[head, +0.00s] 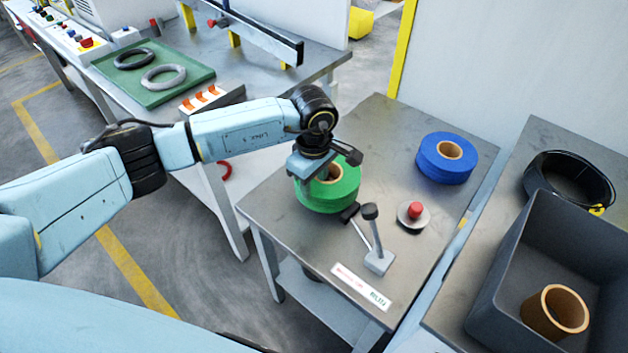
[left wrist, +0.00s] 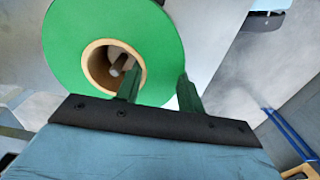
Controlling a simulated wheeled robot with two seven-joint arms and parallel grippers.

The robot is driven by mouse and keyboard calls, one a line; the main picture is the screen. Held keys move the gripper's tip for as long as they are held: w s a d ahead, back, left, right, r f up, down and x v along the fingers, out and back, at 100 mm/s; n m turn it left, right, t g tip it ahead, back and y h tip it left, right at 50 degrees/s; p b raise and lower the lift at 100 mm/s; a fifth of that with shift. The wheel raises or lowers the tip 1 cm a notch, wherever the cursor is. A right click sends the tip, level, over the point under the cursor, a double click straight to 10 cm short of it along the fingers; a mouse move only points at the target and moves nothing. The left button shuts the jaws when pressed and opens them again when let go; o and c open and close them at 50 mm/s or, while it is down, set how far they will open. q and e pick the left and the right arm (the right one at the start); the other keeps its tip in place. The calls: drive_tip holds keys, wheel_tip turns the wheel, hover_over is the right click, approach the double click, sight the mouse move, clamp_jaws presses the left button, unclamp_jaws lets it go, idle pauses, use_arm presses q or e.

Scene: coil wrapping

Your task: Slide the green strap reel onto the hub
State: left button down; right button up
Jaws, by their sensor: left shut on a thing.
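The green strap reel (head: 330,196) hangs under my left gripper (head: 330,168) over the left side of the grey table; I cannot tell whether it touches anything below. My left gripper is shut on the reel's wall. In the left wrist view, one finger of the gripper (left wrist: 158,82) is inside the tan core and the other is outside the green reel (left wrist: 62,50). A dark rod (left wrist: 119,64) shows through the core, perhaps the hub. I cannot tell whether it is inside the core or beyond it. My right gripper is not in view.
A blue reel (head: 446,158) lies at the table's back right. A red knob on a grey disc (head: 414,212) and a lever stand (head: 379,258) are right of the green reel. A grey bin (head: 520,240) holding a tan ring stands at the far right.

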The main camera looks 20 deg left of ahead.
use_arm(q)
drive_tip(key=shift+w+f, duration=0.1)
drive_tip(key=shift+f, duration=0.05)
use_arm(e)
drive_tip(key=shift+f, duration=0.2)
use_arm(q)
drive_tip(key=c, duration=1)
unclamp_jaws()
drive_tip(key=shift+o, duration=0.9)
drive_tip(key=shift+s+f, duration=0.1)
drive_tip(key=shift+s, duration=0.1)
wheel_tip(320, 180, up, 14)
drive_tip(key=shift+f+p, duration=0.2)
drive_tip(key=shift+p, duration=0.15)
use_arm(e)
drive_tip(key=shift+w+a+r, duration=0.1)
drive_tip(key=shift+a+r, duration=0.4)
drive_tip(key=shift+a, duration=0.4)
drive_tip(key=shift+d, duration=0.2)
